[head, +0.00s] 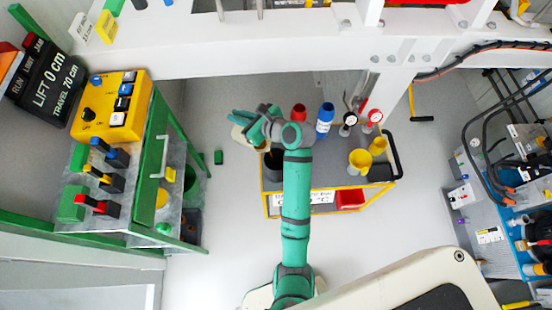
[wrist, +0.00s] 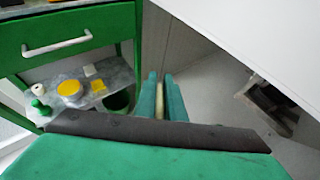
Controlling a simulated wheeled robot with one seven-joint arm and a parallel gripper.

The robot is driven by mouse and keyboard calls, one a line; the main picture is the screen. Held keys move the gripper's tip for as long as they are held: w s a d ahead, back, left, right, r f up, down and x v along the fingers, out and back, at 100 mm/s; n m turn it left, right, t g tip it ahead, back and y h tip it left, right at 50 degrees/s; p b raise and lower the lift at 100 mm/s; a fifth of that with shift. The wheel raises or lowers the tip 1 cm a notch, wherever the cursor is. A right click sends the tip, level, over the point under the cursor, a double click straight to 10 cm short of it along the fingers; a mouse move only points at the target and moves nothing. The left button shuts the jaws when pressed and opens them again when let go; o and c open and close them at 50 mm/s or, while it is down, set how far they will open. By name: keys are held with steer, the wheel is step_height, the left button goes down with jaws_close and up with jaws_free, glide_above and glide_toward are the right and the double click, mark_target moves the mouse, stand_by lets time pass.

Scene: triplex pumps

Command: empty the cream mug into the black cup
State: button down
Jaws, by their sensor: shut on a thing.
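My gripper (head: 243,122) is at the left of the trolley, its fingers pointing left. It is shut on the cream mug (head: 238,134), which is held up in the air and partly hidden by the fingers. In the wrist view my gripper (wrist: 161,98) shows a narrow cream strip of the mug (wrist: 160,102) between its green fingers. The black cup (head: 273,162) appears as a dark shape on the trolley, just below and right of the mug in the head view, partly hidden by my arm. The mug's tilt and contents cannot be told.
The trolley (head: 331,208) also bears a red cup (head: 299,112), a blue-white bottle (head: 325,118), gauges and yellow cups (head: 360,160). A green cabinet (head: 150,165) stands left, with open floor between. A white beam (head: 300,55) crosses behind the trolley.

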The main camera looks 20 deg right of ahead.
steer(key=shift+s+d+r+t+y, duration=0.15)
steer(key=shift+s+r+t+y, duration=0.2)
steer(key=shift+r+t, duration=0.1)
steer(key=shift+s+d+r+t, duration=0.2)
steer(key=shift+d+r+t, duration=0.05)
steer(key=shift+d+r, duration=0.1)
steer(key=shift+s, duration=0.1)
steer(key=shift+s+r+p, duration=0.15)
steer(key=shift+s+p, duration=0.05)
steer(key=shift+p, duration=0.1)
steer(key=shift+s+d+r+t+y+p, duration=0.3)
steer(key=shift+s+d, duration=0.1)
steer(key=shift+s, duration=0.15)
steer(key=shift+s+d+r+t+y+p, duration=0.15)
steer(key=shift+s+d+r+t+y, duration=0.2)
steer(key=shift+s, duration=0.2)
steer(key=shift+s+d, duration=0.1)
steer(key=shift+s, duration=0.05)
steer(key=shift+r, duration=0.1)
